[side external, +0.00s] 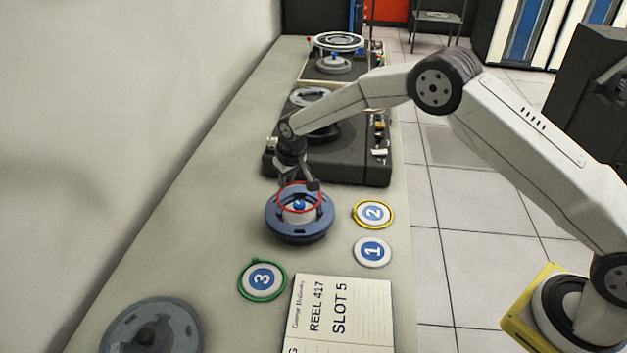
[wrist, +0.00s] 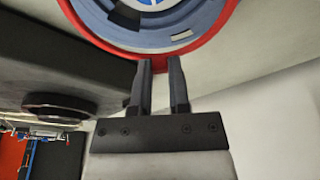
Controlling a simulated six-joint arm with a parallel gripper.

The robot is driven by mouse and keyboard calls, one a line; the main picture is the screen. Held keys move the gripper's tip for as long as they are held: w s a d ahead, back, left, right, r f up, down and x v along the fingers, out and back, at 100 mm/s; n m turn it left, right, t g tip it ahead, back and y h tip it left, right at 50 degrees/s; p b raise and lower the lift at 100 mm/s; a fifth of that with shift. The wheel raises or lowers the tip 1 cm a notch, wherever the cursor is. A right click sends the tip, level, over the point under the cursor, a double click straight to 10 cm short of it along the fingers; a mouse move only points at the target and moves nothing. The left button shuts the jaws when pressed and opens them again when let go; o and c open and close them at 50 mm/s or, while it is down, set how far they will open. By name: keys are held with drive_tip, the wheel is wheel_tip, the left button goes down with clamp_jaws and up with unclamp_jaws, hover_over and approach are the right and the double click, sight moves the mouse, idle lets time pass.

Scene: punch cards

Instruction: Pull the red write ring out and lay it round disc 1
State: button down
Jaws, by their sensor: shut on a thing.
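The red write ring (side external: 281,203) is above the blue reel (side external: 286,232) on the bench in the side view. My gripper (side external: 301,184) is over the reel, shut on the ring's far edge. In the wrist view the fingertips of my gripper (wrist: 159,66) meet the rim of the red ring (wrist: 204,55), with the blue reel (wrist: 185,42) behind it. Disc 1 (side external: 372,251) lies flat with no ring round it. Disc 2 (side external: 373,213) has a yellow ring round it. Disc 3 (side external: 262,280) has a green ring round it.
A dark tape machine (side external: 335,165) stands just behind the reel, with another deck (side external: 312,70) farther back. An open notebook (side external: 342,313) lies in front of disc 1. A grey reel (side external: 152,332) lies at the front left. Bare bench shows to the left of the blue reel.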

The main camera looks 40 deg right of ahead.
drive_tip(key=shift+w+v, duration=0.15)
drive_tip(key=shift+v, duration=0.5)
drive_tip(key=shift+w+v, duration=0.15)
drive_tip(key=shift+v, duration=0.5)
drive_tip(key=shift+s+d, duration=0.1)
drive_tip(key=m+g+h, duration=0.3)
drive_tip(key=m+g, duration=0.1)
drive_tip(key=m, duration=1.8)
hover_over(391, 246)
wheel_tip(391, 246, down, 5)
drive_tip(key=shift+a, duration=0.35)
drive_tip(key=shift+f, duration=0.1)
drive_tip(key=shift+f, duration=2.35)
drive_tip(key=shift+f, duration=1.05)
